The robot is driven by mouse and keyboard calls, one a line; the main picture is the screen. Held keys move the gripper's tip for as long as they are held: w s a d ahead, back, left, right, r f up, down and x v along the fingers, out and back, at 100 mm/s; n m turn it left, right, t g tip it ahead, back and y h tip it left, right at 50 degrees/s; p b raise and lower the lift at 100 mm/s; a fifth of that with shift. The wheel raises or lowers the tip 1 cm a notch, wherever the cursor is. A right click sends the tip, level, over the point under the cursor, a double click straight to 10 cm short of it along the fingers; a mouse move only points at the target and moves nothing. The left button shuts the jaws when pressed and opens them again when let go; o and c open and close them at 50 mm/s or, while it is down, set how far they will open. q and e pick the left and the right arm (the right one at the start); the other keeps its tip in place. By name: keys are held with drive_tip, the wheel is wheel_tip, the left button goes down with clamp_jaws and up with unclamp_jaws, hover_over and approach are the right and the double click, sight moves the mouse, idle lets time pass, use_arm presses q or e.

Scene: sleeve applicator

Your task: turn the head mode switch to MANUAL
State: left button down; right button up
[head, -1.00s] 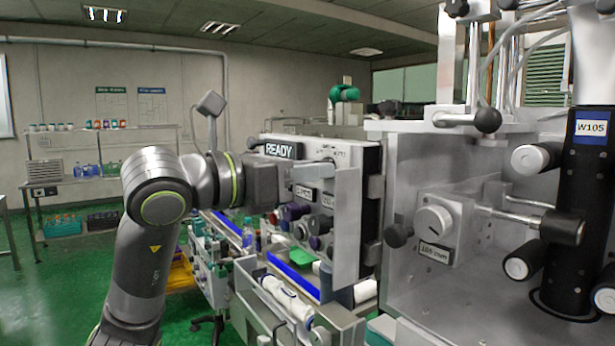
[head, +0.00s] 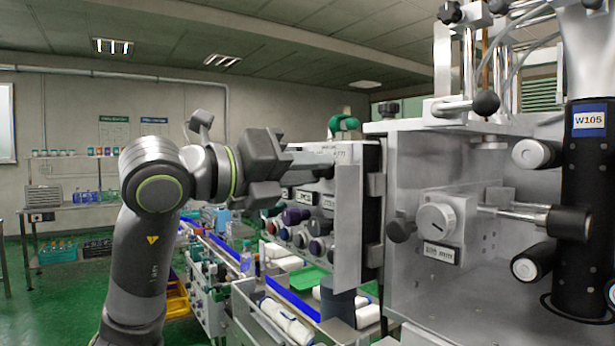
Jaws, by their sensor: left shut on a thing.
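The control panel (head: 347,225) is a pale upright box face in the middle, with several dark and purple knobs (head: 296,215) below my gripper. My left gripper (head: 288,165) reaches in from the left against the upper part of this panel. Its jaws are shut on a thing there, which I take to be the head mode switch. The switch itself and its markings are hidden behind the gripper, so I cannot read its position. My right gripper is not in view.
Right of the panel, a grey metal housing carries a round dial (head: 437,222) and a black-ended rod (head: 567,222). A black column (head: 588,200) stands at the far right. Below the panel, a conveyor (head: 300,303) holds white bottles.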

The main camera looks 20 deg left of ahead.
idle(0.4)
use_arm(q)
drive_tip(key=c, duration=1.2)
unclamp_jaws()
drive_tip(key=shift+s+a, duration=0.1)
drive_tip(key=shift+a, duration=0.05)
drive_tip(key=b+v, duration=0.7)
drive_tip(key=v, duration=1)
